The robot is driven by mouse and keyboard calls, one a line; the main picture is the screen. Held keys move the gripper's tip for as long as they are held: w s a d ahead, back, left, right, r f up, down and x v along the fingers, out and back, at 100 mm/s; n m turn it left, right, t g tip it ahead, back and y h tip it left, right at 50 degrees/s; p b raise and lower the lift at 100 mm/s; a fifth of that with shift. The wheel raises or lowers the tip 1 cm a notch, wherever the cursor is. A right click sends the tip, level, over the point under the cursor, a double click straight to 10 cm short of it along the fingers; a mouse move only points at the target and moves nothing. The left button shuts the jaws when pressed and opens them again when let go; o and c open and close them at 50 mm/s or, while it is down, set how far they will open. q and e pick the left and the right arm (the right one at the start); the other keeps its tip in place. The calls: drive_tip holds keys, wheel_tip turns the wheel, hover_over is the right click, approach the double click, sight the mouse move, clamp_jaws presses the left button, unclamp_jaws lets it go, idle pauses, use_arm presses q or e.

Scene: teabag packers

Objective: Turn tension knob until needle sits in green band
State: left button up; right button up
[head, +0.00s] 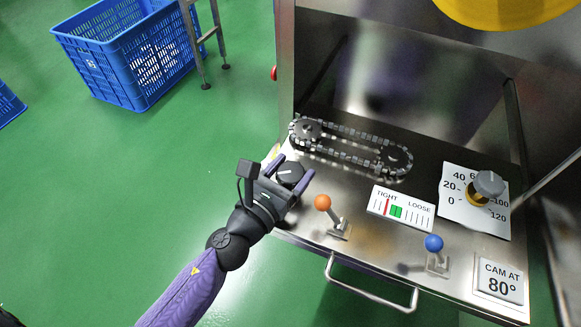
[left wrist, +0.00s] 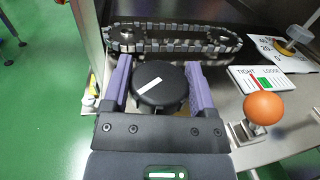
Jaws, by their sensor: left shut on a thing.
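The black round tension knob (head: 290,172) with a white pointer line is at the left front of the steel machine top. My left gripper (head: 293,168) is shut on it, with one purple finger on each side. In the left wrist view the knob (left wrist: 160,86) sits between the fingers, its white line slanting up to the right. The TIGHT–LOOSE gauge (head: 401,208) lies to the right. Its red needle (head: 387,207) stands just left of the green band (head: 396,212), on the TIGHT side. My right gripper is not in view.
A chain on two sprockets (head: 350,146) lies just behind the knob. An orange-ball lever (head: 323,202) stands close to the right of my gripper, and a blue-ball lever (head: 434,243) farther right. A dial knob (head: 489,183) and a "CAM AT 80°" sign (head: 500,282) are at the right.

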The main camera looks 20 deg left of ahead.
use_arm(q)
drive_tip(key=shift+n+y, duration=0.8)
drive_tip(key=shift+y, duration=0.5)
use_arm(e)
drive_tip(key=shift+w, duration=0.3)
use_arm(q)
drive_tip(key=shift+y, duration=0.3)
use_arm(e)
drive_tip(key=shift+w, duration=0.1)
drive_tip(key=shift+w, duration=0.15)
use_arm(q)
drive_tip(key=o, duration=1)
drive_tip(key=shift+o, duration=0.8)
